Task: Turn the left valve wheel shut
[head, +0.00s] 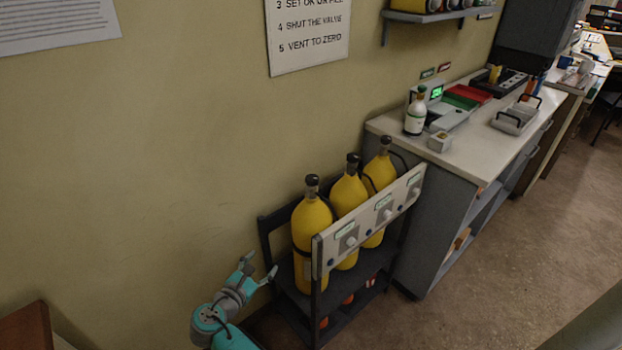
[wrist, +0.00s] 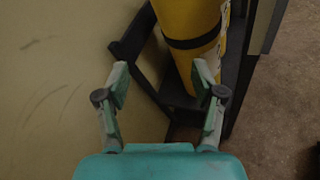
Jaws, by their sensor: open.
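Three yellow cylinders stand in a dark rack, each with a dark valve top. The left cylinder (head: 311,232) has a dark valve top (head: 312,181), taken as the left valve wheel; its wheel shape is too small to make out. The left cylinder's lower body also shows in the wrist view (wrist: 188,35), where its top is out of frame. My gripper (head: 260,264) is open and empty, left of the rack and well below the valve top. In the wrist view my gripper (wrist: 160,80) has its fingers apart, with wall and rack beyond, touching nothing visible.
A pale panel (head: 366,222) with several small knobs runs along the rack's front. The dark rack (head: 268,232) stands near the wall, beside a counter (head: 481,150) holding a bottle (head: 415,112) and trays. Open floor (head: 480,300) lies to the right.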

